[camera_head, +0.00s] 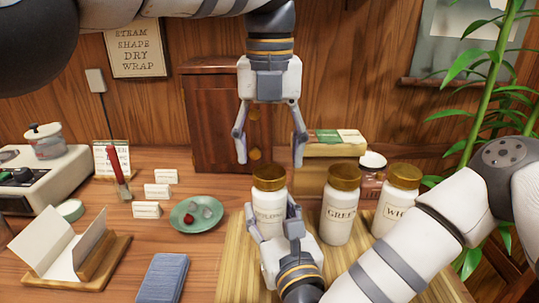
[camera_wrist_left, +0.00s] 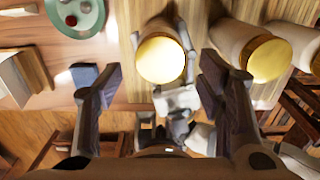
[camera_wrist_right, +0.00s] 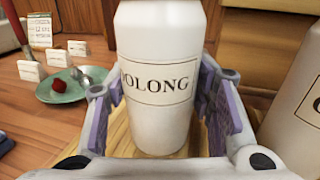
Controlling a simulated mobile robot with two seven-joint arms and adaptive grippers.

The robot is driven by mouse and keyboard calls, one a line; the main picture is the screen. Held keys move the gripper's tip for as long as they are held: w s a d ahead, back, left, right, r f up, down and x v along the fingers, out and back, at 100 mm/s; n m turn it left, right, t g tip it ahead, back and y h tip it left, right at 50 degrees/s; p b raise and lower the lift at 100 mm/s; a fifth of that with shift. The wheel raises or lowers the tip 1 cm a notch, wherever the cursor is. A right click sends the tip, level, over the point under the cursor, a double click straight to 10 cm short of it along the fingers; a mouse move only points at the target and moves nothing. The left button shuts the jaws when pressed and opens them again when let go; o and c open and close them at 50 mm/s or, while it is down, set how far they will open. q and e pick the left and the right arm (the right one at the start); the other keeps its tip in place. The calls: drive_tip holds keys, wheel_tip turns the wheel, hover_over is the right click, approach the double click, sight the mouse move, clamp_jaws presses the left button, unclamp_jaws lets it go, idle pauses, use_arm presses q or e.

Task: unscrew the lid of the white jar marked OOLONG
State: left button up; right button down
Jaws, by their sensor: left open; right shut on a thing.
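The white OOLONG jar (camera_head: 268,196) stands upright on a slatted wooden board, with its gold lid (camera_head: 269,172) on top. Its label reads clearly in the right wrist view (camera_wrist_right: 158,115). My right gripper (camera_head: 272,214) is shut on the jar's body, one finger on each side, low in front of it. My left gripper (camera_head: 270,160) points down, open and empty, straight above the lid. In the left wrist view the lid (camera_wrist_left: 160,60) lies between the spread fingers, apart from both. My right gripper partly hides the jar's label in the head view.
A GREEN jar (camera_head: 340,215) and another gold-lidded jar (camera_head: 398,210) stand to the right on the board (camera_head: 232,265). A green plate (camera_head: 181,220) with small items is at left. A wooden cabinet (camera_head: 215,120) and stacked boxes (camera_head: 325,170) stand behind.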

sight(270, 171)
use_arm(q)
drive_tip(key=shift+f, duration=1.6)
drive_tip(key=shift+c, duration=0.2)
